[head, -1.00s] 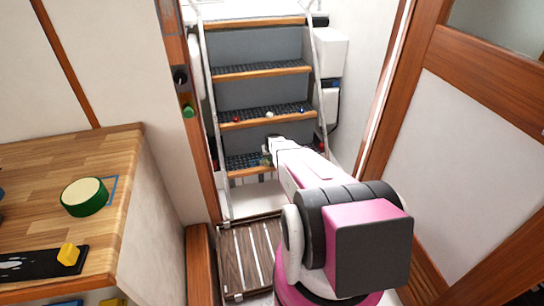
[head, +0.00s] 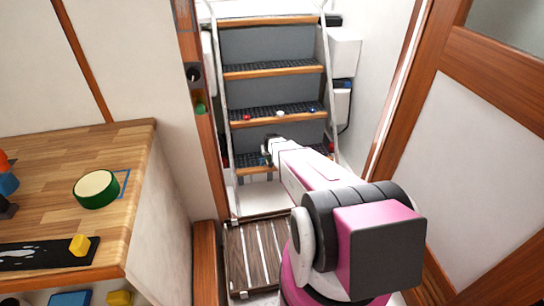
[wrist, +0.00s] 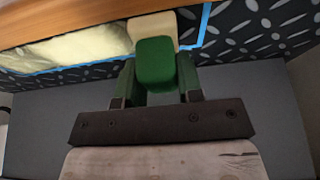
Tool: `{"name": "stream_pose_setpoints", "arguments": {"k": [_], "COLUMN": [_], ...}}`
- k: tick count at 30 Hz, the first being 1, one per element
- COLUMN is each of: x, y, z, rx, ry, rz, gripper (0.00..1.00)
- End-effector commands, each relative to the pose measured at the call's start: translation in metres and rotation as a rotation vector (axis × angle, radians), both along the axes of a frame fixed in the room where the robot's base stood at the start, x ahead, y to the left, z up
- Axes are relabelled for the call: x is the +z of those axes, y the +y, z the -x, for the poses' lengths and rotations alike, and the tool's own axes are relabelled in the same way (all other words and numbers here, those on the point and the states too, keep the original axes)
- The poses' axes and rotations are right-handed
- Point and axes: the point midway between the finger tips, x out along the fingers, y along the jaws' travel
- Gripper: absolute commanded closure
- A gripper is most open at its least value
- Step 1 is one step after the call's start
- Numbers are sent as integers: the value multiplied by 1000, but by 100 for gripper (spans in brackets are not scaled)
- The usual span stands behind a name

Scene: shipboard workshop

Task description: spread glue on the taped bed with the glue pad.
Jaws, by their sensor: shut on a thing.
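My gripper (wrist: 158,78) is shut on the green handle of the glue pad (wrist: 154,60). The pad's cream face lies at or just over the right part of the taped bed; I cannot tell if it touches. The taped bed is a patch of dark diamond-plate tread outlined in blue tape (wrist: 204,24). A pale yellow glue layer (wrist: 75,48) covers the bed left of the pad. In the head view my gripper (head: 268,150) is small, at a lower step of the stairs, and the pad is hard to make out.
Wooden-edged stairs (head: 275,71) with metal rails rise ahead. Small red, white and blue items (head: 280,113) lie on a tread above my gripper.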

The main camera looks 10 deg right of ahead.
Motion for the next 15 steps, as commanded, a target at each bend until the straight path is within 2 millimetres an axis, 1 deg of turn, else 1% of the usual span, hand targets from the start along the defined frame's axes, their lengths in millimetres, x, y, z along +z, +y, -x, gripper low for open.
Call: {"name": "stream_pose_setpoints", "arguments": {"k": [5, 15], "x": [0, -2], "y": [5, 30], "z": [0, 0], "rx": [0, 1], "ry": [0, 0], "rz": [0, 0], "gripper": [85, 85]}}
